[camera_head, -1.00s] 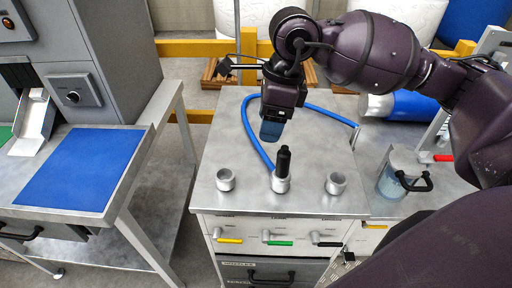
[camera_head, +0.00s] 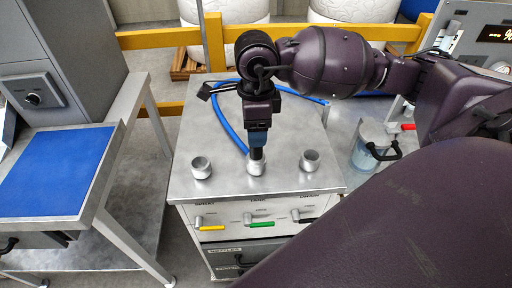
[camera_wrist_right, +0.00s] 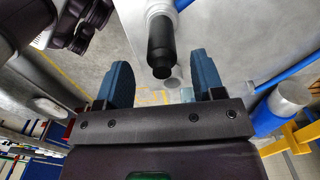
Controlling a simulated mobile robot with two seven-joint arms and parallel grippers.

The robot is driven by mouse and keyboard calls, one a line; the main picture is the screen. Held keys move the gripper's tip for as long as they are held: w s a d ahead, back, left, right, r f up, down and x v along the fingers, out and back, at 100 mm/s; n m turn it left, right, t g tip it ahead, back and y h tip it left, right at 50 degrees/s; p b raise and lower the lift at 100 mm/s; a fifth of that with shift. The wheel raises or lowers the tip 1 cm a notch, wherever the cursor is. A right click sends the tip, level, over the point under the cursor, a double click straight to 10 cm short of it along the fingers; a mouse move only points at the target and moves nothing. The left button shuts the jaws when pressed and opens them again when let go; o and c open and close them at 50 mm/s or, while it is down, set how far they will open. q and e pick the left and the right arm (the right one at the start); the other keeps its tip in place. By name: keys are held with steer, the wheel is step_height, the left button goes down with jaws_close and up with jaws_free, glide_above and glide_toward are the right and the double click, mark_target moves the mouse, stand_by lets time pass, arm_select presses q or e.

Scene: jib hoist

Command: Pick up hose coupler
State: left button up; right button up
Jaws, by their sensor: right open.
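The hose coupler (camera_head: 257,154) is a black cylinder standing upright in the middle metal socket (camera_head: 256,167) on the steel cabinet top. In the right wrist view the black coupler (camera_wrist_right: 161,48) shows between the directions of the two blue fingers, with a gap on each side. My right gripper (camera_head: 257,143) is right above the coupler, pointing down, and hides its upper part in the head view. In the wrist view the right gripper (camera_wrist_right: 160,75) is open and empty, fingers apart. My left gripper is not in view.
Empty metal sockets stand left (camera_head: 201,168) and right (camera_head: 310,161) of the coupler. A blue hose (camera_head: 226,124) curves behind it on the cabinet top (camera_head: 195,140). A table with a blue mat (camera_head: 55,172) is at the left.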

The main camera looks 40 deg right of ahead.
mark_target(256, 151)
steer(key=shift+d+f, duration=0.1)
steer(key=shift+f, duration=1.75)
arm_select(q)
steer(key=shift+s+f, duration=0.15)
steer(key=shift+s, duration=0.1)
arm_select(e)
steer(key=shift+c, duration=0.3)
steer(key=shift+c, duration=1.3)
steer(key=shift+w, duration=0.1)
steer(key=c, duration=0.7)
steer(key=shift+c, duration=0.2)
steer(key=shift+r, duration=0.1)
